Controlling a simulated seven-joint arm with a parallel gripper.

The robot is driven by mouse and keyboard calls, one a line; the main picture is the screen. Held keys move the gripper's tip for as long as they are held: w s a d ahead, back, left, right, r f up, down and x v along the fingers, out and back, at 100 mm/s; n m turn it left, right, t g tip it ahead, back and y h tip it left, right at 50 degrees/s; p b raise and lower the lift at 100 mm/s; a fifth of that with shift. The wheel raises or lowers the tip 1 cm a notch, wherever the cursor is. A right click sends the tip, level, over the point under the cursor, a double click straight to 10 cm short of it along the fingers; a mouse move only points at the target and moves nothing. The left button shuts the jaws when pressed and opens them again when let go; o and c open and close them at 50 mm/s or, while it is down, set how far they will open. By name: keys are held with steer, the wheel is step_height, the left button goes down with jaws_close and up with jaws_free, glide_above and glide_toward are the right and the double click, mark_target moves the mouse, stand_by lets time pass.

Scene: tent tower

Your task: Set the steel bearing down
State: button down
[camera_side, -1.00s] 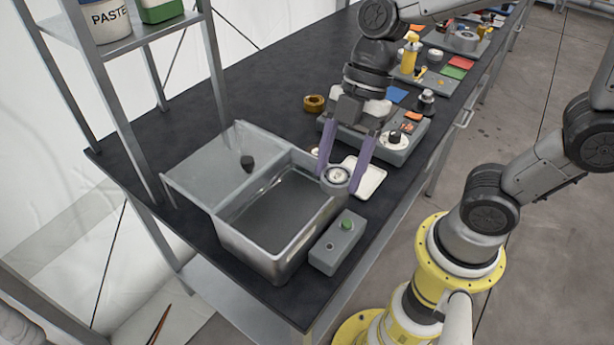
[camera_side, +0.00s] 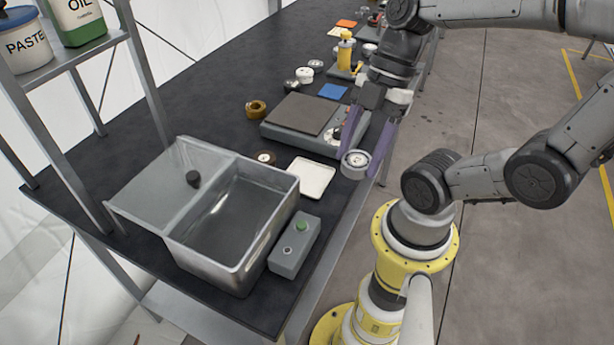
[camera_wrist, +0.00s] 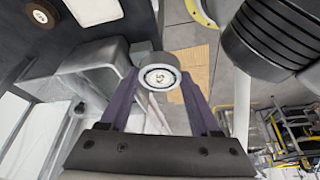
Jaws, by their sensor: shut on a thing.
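The steel bearing (camera_side: 355,164) is a short grey ring with a pale inner face. My gripper (camera_side: 357,156) is shut on it, with one purple finger on each side. In the side view it hangs by the bench's right edge, to the right of the white tray (camera_side: 312,177). In the wrist view the bearing (camera_wrist: 160,78) sits between the fingertips of my gripper (camera_wrist: 160,86), its round face toward the camera. Floor shows beyond it there. Its height above the bench is hard to tell.
A grey metal tank (camera_side: 235,228) with its lid (camera_side: 165,190) stands at the front left. A button box (camera_side: 295,247) sits right of it.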

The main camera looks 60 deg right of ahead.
steer(key=s+d+m+t, duration=0.1)
steer(key=d+m, duration=0.2)
steer(key=m+h, duration=0.1)
steer(key=m, duration=0.1)
glide_toward(304, 179)
steer(key=shift+a+f+t, duration=0.4)
steer(key=shift+a+f, duration=0.3)
steer(key=shift+a, duration=0.3)
steer(key=f, duration=0.1)
steer(key=w+f, duration=0.1)
steer(key=f, duration=0.1)
steer(key=shift+d+f, duration=0.1)
steer(key=shift+f, duration=0.5)
steer(key=shift+f, duration=0.15)
steer(key=shift+c, duration=0.6)
jaws_free()
